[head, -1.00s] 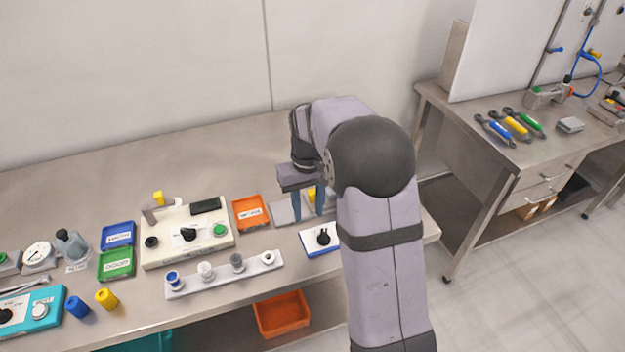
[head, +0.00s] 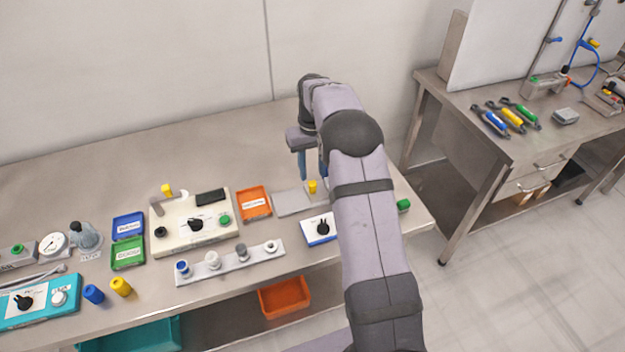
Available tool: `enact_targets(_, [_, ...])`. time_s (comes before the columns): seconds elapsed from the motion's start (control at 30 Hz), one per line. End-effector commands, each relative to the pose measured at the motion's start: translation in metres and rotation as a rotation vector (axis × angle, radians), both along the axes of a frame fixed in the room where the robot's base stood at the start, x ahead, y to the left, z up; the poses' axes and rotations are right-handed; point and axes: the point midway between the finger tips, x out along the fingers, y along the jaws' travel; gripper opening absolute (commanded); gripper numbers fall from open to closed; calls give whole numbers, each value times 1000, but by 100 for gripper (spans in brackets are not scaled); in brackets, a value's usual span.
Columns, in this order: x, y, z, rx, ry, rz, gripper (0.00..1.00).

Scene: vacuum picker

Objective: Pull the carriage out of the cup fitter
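The cup fitter appears to be the station at the right of the bench, with a flat grey plate (head: 293,202), a small yellow piece (head: 312,187) at the plate's right end, and a white-and-blue control box (head: 318,230) with a black knob in front. I cannot tell which part is the carriage; my arm hides the station's right side. My gripper (head: 312,178) points down with its blue fingers apart, just above and behind the yellow piece. Nothing shows between the fingers, and I see no clear contact.
Left of the plate are an orange tray (head: 253,203) and a cream control unit (head: 190,232). A grey rack (head: 228,263) of several cups stands in front. A green button (head: 403,205) shows right of my arm.

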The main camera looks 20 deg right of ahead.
Motion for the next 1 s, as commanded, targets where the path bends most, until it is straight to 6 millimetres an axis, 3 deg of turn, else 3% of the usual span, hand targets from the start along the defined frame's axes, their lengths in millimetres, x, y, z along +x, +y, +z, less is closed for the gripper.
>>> enact_targets(0.4, [-1,0,-47,0,3,0,34])
enact_targets(0.8, [0,0,-55,0,1,0,34])
enact_targets(0.93, [0,0,-55,0,1,0,6])
enact_targets(1.0, [0,0,-55,0,1,0,0])
